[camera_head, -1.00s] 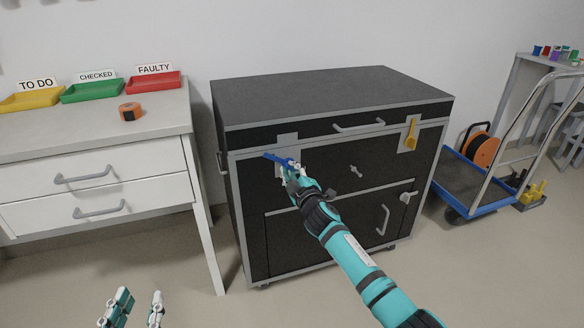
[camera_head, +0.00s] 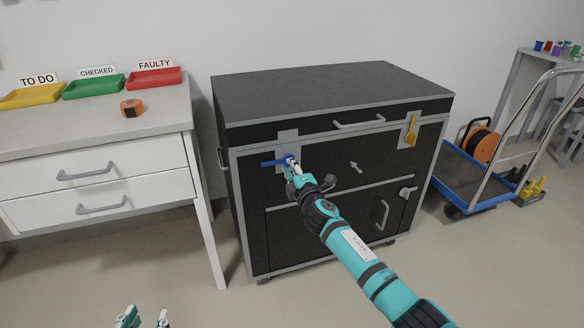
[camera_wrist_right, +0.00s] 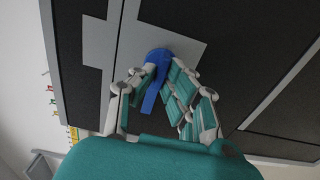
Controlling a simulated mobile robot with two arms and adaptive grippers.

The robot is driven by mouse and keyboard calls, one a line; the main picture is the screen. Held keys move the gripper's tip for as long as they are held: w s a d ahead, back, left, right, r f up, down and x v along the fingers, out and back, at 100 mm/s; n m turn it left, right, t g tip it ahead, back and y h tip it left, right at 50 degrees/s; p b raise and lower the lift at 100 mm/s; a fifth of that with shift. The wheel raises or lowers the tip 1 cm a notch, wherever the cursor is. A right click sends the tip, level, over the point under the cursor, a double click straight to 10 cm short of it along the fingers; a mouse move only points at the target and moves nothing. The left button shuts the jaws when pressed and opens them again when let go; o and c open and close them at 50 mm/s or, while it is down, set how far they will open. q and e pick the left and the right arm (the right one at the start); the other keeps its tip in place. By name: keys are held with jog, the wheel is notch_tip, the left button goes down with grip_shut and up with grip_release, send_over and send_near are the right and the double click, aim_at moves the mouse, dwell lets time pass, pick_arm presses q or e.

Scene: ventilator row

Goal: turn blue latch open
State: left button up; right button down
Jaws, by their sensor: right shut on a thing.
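The blue latch (camera_head: 272,164) is on the upper left of the front of the black case (camera_head: 335,95). Its handle points left and lies about level in the head view. My right gripper (camera_head: 291,164) is at the latch's right part and hides some of it. In the right wrist view the latch shows a round blue hub (camera_wrist_right: 159,55) on a grey plate and a blue handle (camera_wrist_right: 152,96). There my right gripper (camera_wrist_right: 156,80) is shut on the latch, fingers on both sides. My left gripper (camera_head: 146,318) is open and empty at the bottom edge, partly cut off.
A yellow latch (camera_head: 411,131) is at the case's upper right, with grey handles and a small knob (camera_head: 355,167) on the front. A white drawer cabinet (camera_head: 100,180) stands at the left. A blue trolley (camera_head: 462,190) stands at the right.

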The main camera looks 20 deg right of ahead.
dwell(0.3)
jog(key=c, duration=1.4)
grip_release()
jog(key=s, duration=1.2)
jog(key=shift+d, duration=0.15)
